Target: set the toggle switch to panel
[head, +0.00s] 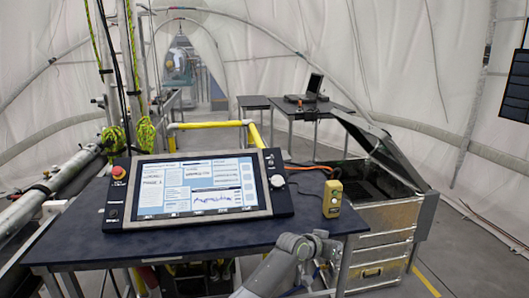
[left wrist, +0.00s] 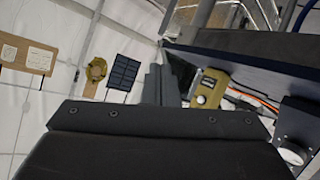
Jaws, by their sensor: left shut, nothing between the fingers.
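A control console (head: 196,187) with a lit screen sits tilted on the dark table in the head view. Its right bezel has small controls and a pale round knob (head: 277,181); the knob also shows in the left wrist view (left wrist: 291,155). I cannot make out a toggle switch or its setting. A yellow control box (head: 332,198) stands right of the console; it also shows in the left wrist view (left wrist: 208,88). My left gripper (left wrist: 160,112) fills the lower left wrist view, shut and empty, apart from the box. My right gripper is not seen.
The dark table (head: 75,228) has bare space before the console. A red stop button (head: 118,172) is on the console's left bezel. An open metal case (head: 385,215) stands at right. An orange cable (head: 305,167) runs behind the yellow box.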

